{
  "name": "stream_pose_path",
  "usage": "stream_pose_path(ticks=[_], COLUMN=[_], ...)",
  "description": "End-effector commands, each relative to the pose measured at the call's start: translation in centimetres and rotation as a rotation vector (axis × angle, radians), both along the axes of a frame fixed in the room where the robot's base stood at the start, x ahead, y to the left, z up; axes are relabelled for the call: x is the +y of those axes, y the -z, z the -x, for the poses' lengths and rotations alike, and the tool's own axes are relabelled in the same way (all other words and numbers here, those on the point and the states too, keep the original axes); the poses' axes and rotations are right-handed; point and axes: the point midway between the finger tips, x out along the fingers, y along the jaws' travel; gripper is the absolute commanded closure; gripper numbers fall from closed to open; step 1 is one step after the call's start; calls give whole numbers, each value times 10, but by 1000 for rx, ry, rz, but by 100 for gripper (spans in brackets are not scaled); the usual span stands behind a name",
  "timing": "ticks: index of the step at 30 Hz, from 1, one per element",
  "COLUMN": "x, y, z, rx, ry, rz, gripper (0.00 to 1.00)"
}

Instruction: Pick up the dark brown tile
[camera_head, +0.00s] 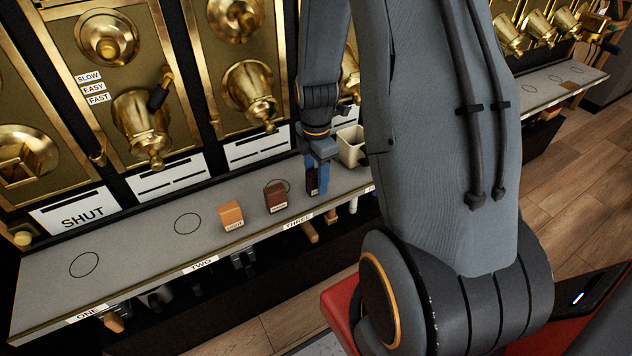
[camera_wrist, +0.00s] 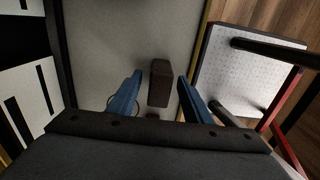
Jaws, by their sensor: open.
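The dark brown tile (camera_head: 312,181) stands on the grey counter ledge, right of two lighter tiles, and is partly covered by my gripper in the head view. In the wrist view the dark brown tile (camera_wrist: 159,82) lies between the two blue fingers, with a visible gap on each side. My gripper (camera_head: 318,178) points down over it and is open; its fingers also show in the wrist view (camera_wrist: 160,76).
A mid-brown tile (camera_head: 276,198) and an orange-tan tile (camera_head: 231,215) stand to the left on the ledge (camera_head: 140,243). A cream cup (camera_head: 351,147) is close on the right. Brass bin spouts (camera_head: 143,125) rise behind. The ledge's left part is clear.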

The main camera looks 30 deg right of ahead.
Motion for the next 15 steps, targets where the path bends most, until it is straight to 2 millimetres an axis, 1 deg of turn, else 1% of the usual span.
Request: stream_pose_path(ticks=[7, 8, 15], x=[0, 0, 0], y=[2, 2, 2], z=[0, 0, 0], rx=[-1, -1, -1], ry=[1, 1, 1], rz=[0, 0, 0], gripper=[55, 56, 97])
